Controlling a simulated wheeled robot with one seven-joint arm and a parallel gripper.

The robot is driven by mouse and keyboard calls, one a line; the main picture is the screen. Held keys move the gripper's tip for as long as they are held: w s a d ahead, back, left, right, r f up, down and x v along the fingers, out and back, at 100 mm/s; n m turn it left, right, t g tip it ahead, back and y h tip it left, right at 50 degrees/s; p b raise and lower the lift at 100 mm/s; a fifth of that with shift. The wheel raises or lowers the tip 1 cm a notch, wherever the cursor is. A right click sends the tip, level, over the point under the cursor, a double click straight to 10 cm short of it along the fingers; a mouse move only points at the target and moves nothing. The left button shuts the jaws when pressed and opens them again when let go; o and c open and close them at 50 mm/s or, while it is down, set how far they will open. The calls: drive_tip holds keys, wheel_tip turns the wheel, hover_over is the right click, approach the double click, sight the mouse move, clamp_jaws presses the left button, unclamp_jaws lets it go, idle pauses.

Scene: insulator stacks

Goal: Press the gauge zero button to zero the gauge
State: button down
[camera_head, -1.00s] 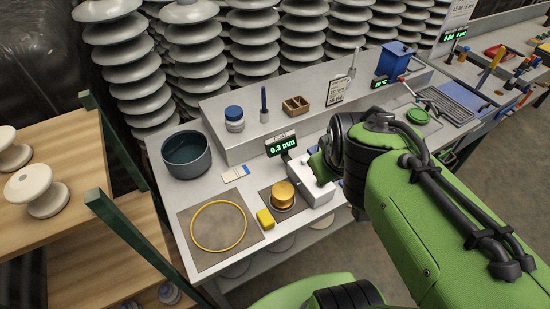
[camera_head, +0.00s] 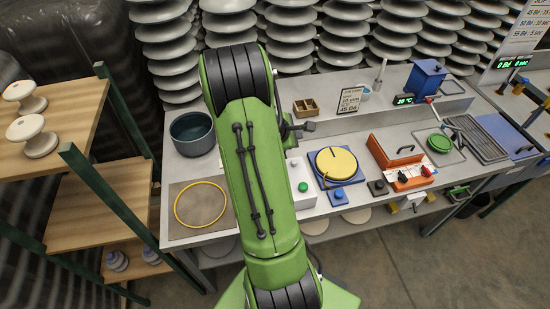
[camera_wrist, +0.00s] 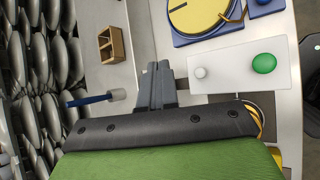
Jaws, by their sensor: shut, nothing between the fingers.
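A white box (camera_head: 298,178) stands on the bench just right of my arm in the head view. It carries a green button (camera_head: 303,187) and a small pale button (camera_head: 293,161); no label is readable. In the wrist view the white box (camera_wrist: 235,82) shows its pale button (camera_wrist: 200,73) close to the fingertips and its green button (camera_wrist: 264,63) farther right. My gripper (camera_wrist: 161,68) is shut and empty, left of the pale button and apart from it. The gripper (camera_head: 309,127) pokes out from behind my arm in the head view. The gauge display is hidden now.
A blue base with a yellow disc (camera_head: 337,162) stands right of the white box. A wooden divided box (camera_head: 306,107) and a sign (camera_head: 349,101) stand on the raised shelf behind. A grey pot (camera_head: 193,133) and yellow ring (camera_head: 200,205) are left of my arm.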

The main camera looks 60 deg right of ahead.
sight(293, 163)
idle(0.3)
wheel_tip(293, 163, down, 9)
drive_tip(key=b, duration=0.7)
idle(1.7)
drive_tip(key=shift+f+b, duration=0.35)
drive_tip(key=shift+b, duration=0.2)
drive_tip(key=shift+f+b, duration=0.55)
drive_tip(key=shift+f, duration=0.2)
idle(0.4)
drive_tip(key=shift+r, duration=0.15)
drive_tip(key=shift+r+p, duration=1.05)
